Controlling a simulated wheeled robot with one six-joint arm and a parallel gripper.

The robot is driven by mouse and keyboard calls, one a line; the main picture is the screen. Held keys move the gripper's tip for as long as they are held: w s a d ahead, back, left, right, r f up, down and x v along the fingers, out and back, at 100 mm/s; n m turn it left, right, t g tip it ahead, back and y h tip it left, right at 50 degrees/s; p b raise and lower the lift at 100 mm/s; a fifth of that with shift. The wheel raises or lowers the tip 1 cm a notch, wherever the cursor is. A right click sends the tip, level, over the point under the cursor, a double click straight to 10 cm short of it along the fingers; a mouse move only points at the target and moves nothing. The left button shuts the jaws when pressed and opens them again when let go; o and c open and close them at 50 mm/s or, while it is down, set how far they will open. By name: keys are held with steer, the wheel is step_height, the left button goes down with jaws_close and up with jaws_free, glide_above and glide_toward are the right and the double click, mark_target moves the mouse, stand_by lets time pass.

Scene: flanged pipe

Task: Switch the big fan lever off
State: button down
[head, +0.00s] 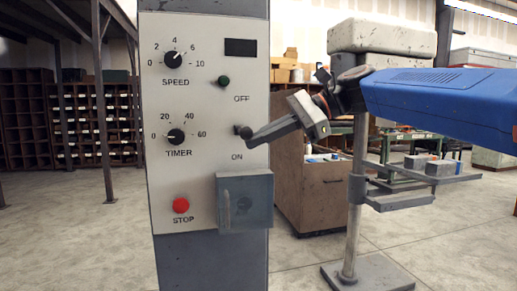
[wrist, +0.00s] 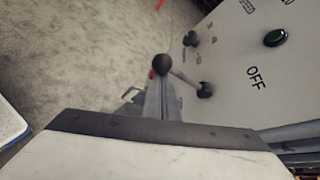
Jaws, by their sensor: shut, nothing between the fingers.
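The lever (head: 238,129) is a short dark rod with a round end on the grey panel, between the OFF and ON labels. In the head view it stands nearer ON. In the wrist view the lever's black ball (wrist: 161,64) sticks out from its base (wrist: 204,89), with OFF to the right. My gripper (head: 251,140) comes from the right, with its fingers shut and empty. Its tips are right by the ball and partly cover it in the head view. In the wrist view the fingers (wrist: 160,98) end just below the ball. I cannot tell if they touch.
The panel (head: 210,110) also bears a speed knob (head: 173,59), a timer knob (head: 176,136), a green button (head: 224,80) and a red stop button (head: 181,205). A grey box (head: 245,205) juts out below the lever. A stand (head: 350,240) with trays is at right.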

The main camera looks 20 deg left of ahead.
steer(key=shift+m+g+h, duration=0.6)
steer(key=shift+m+g, duration=0.1)
steer(key=shift+m, duration=0.2)
steer(key=shift+w+a+r, duration=0.1)
steer(key=shift+w+r, duration=0.05)
steer(key=shift+r, duration=1.05)
steer(key=shift+w+a+r, duration=0.1)
steer(key=shift+w+r, duration=0.05)
steer(key=shift+r, duration=1.15)
steer(key=v, duration=1.7)
steer(key=shift+d, duration=0.15)
steer(key=shift+w, duration=0.2)
